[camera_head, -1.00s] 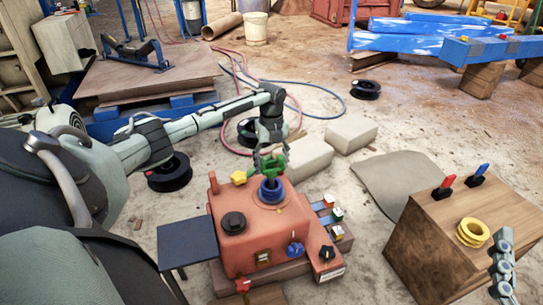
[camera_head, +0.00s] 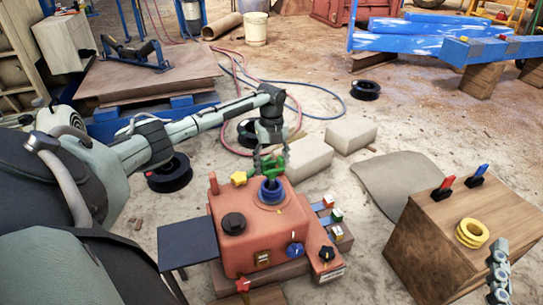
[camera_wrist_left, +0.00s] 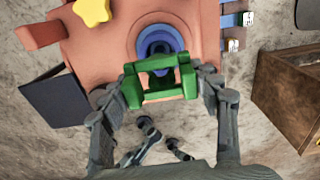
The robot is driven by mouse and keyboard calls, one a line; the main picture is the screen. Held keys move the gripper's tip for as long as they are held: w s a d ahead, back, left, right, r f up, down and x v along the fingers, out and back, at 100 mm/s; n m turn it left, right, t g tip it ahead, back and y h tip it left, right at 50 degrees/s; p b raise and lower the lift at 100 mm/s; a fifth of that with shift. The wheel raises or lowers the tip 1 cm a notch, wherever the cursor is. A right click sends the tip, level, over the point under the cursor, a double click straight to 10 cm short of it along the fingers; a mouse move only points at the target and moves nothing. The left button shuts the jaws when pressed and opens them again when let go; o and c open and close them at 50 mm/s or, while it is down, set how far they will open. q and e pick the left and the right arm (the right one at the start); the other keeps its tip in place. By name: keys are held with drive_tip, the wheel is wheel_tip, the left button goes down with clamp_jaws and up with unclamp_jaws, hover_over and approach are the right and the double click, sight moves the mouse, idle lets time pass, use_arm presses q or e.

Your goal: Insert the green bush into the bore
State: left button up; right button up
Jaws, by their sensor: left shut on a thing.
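The green bush (camera_head: 272,164) is held in my left gripper (camera_head: 270,160), which is shut on it just above the blue-ringed bore (camera_head: 272,191) on top of the orange crusher housing (camera_head: 250,232). In the left wrist view the green bush (camera_wrist_left: 160,82) sits between the two fingers (camera_wrist_left: 165,90), and the blue bore (camera_wrist_left: 160,42) lies behind it, partly covered. I cannot tell whether the bush touches the bore's rim. My right gripper (camera_head: 499,280) is at the lower right edge beside the wooden block; its fingers are not clear.
A yellow star knob (camera_head: 239,178) and a black round cap (camera_head: 233,223) are on the housing. A dark side plate (camera_head: 187,244) stands at its left. A wooden block (camera_head: 445,240) at right bears yellow rings (camera_head: 472,233) and red and blue levers. Pale blocks (camera_head: 350,135) lie behind.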

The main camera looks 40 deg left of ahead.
sight(271, 181)
use_arm(q)
drive_tip(key=shift+f+b, duration=0.5)
drive_tip(key=shift+f, duration=0.7)
drive_tip(key=shift+f+b, duration=1.15)
drive_tip(key=shift+f, duration=1.25)
drive_tip(key=o, duration=1.4)
drive_tip(key=shift+o, duration=0.2)
wheel_tip(271, 181, up, 12)
